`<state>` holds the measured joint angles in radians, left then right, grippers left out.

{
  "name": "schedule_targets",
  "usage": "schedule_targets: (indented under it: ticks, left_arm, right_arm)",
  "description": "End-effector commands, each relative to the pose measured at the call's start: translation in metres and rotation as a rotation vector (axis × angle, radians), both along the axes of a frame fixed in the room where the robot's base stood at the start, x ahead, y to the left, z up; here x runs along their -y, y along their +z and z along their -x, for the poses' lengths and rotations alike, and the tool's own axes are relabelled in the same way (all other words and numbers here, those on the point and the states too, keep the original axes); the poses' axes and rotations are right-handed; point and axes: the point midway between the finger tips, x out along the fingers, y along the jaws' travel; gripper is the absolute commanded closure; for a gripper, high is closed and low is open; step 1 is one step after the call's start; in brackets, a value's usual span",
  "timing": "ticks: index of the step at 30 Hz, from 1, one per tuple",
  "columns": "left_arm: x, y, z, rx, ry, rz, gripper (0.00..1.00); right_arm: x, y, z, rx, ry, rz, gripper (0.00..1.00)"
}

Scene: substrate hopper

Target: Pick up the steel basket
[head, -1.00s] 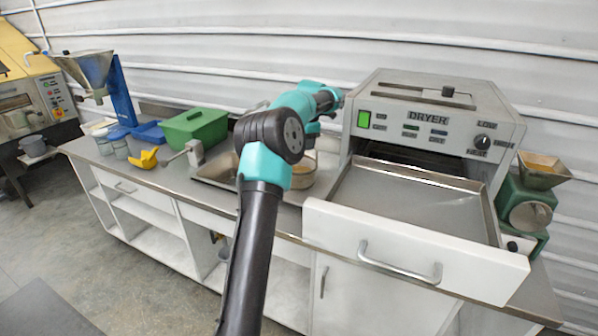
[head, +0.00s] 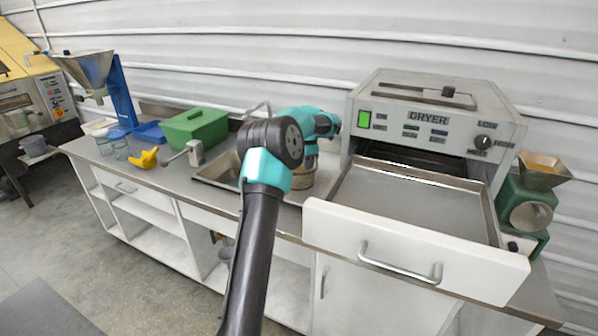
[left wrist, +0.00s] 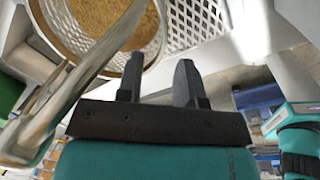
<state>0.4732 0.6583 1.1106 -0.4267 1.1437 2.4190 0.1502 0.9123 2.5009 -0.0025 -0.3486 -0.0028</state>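The round steel basket (head: 303,178) stands at the right end of the sink, left of the dryer, partly hidden by my left arm. In the left wrist view, a round mesh-walled basket (left wrist: 152,48) with brown, grainy contents fills the upper left. My left gripper (left wrist: 160,72) is open, its two fingers apart with nothing clearly between them. The left fingertip overlaps the basket's near rim in the picture; I cannot tell whether they touch. In the head view the fingers are mostly hidden by the wrist above the basket. My right gripper is not in view.
A curved metal faucet (head: 258,107) rises behind the sink (head: 212,168). The dryer (head: 437,105) stands to the right with its drawer (head: 412,250) pulled out. A green bin (head: 195,127), yellow scoop (head: 148,158) and blue-framed hopper (head: 88,68) stand to the left.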

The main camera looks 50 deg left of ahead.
Motion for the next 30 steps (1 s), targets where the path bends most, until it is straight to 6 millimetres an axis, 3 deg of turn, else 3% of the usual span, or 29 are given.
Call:
schedule_targets:
  ticks: [12, 28, 30]
  left_arm:
    - [-0.006, -0.051, -0.002, -0.001, 0.000, 0.001, 0.66]
    - [-0.006, -0.053, -0.002, 0.000, 0.000, 0.000, 0.66]
    - [-0.006, -0.053, -0.002, 0.000, 0.000, 0.000, 0.73]
  right_arm:
    - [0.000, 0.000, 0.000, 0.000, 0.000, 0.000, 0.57]
    - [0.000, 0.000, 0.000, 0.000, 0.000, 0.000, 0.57]
    - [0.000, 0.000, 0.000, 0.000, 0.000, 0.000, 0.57]
